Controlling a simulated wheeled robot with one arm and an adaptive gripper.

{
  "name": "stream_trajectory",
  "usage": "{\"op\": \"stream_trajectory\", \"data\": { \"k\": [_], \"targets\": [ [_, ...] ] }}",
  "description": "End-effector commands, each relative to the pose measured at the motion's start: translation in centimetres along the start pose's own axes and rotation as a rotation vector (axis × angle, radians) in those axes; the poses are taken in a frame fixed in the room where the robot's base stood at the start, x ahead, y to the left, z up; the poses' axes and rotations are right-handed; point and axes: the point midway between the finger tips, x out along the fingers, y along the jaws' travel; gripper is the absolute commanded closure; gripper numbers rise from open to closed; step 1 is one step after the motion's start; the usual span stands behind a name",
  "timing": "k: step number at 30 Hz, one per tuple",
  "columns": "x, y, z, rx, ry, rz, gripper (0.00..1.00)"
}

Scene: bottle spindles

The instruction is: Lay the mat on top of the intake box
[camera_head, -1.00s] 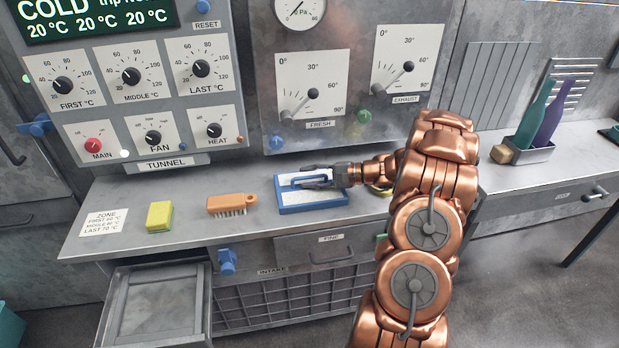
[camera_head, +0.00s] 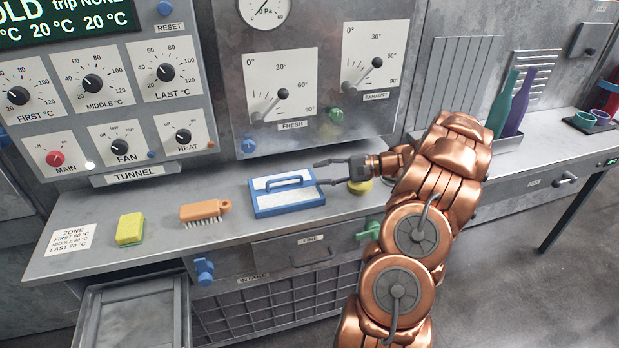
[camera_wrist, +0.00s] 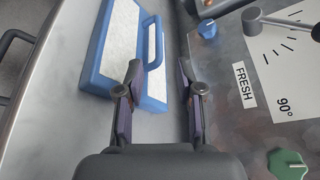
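The likely mat, a white pad in a blue frame with a blue handle (camera_head: 287,204), lies flat on the grey bench. It also shows in the wrist view (camera_wrist: 117,45), ahead and to the left, with its handle partly ahead of the gap between my fingertips. My gripper (camera_head: 322,172) is open and empty just right of the mat; both fingers show apart in the wrist view (camera_wrist: 161,70). An INTAKE label sits below the bench beside a dark grille (camera_head: 285,305). An open-topped metal box (camera_head: 132,312) stands left of it; I cannot tell which is the intake box.
An orange brush (camera_head: 205,209), a yellow-green sponge (camera_head: 130,229) and a zone card (camera_head: 71,242) lie left of the mat. A yellow round thing (camera_head: 360,186) is partly behind my arm. A bottle tray (camera_head: 507,145) stands right. Dial panels rise behind the bench.

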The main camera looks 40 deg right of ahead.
Motion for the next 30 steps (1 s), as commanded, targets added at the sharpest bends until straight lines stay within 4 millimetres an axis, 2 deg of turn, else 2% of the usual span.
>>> {"op": "stream_trajectory", "data": {
  "k": [7, 11, 14, 21, 27, 30],
  "targets": [
    [-0.7, 0.0, 0.1, 0.002, -0.001, 0.003, 0.63],
    [0.8, -0.4, 1.5, -0.010, -0.024, 0.040, 0.63],
    [3.3, -0.6, 4.1, -0.025, -0.067, 0.112, 0.63],
    [9.6, 0.2, 12.9, -0.096, -0.177, 0.357, 0.63],
    [12.6, 2.3, 20.2, -0.175, -0.250, 0.563, 0.63],
    [13.4, 3.6, 23.5, -0.223, -0.276, 0.664, 0.63]
  ]
}}
